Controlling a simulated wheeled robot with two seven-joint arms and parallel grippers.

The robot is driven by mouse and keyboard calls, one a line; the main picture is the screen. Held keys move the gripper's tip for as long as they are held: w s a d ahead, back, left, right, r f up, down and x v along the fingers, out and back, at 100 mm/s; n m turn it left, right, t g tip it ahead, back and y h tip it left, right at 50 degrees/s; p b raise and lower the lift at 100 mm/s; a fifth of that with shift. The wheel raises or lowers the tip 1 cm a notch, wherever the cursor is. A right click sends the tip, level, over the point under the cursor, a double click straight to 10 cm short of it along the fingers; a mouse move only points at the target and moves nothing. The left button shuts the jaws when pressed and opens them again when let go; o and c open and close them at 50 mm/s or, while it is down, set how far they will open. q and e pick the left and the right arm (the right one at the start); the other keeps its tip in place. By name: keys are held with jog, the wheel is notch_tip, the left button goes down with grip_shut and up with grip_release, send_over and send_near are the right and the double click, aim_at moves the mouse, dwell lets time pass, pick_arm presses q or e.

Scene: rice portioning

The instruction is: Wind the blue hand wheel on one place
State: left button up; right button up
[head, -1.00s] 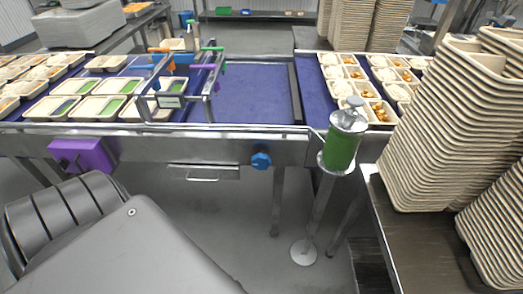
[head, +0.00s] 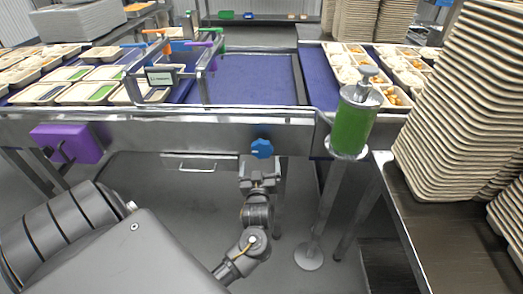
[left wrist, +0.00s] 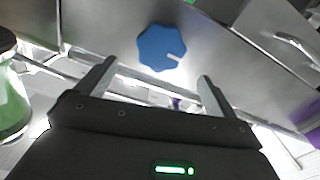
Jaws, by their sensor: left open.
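The blue hand wheel (head: 262,148) is mounted on the front face of the steel conveyor frame. It is a lobed knob, and in the left wrist view the wheel (left wrist: 160,47) shows a pale mark on its face. My left gripper (head: 261,164) is just below and in front of the wheel in the head view. In the left wrist view my left gripper (left wrist: 152,80) is open, its two fingers apart, with the wheel ahead between and beyond the fingertips. Nothing is between the fingers. My right gripper is not in view.
A green cylinder (head: 352,128) on a stand is right of the wheel. Stacked trays (head: 455,110) stand on the right table.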

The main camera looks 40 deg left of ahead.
aim_at(261, 151)
pick_arm(q)
jog(key=x, duration=0.9)
jog(key=shift+c, duration=0.2)
jog(key=c, duration=0.9)
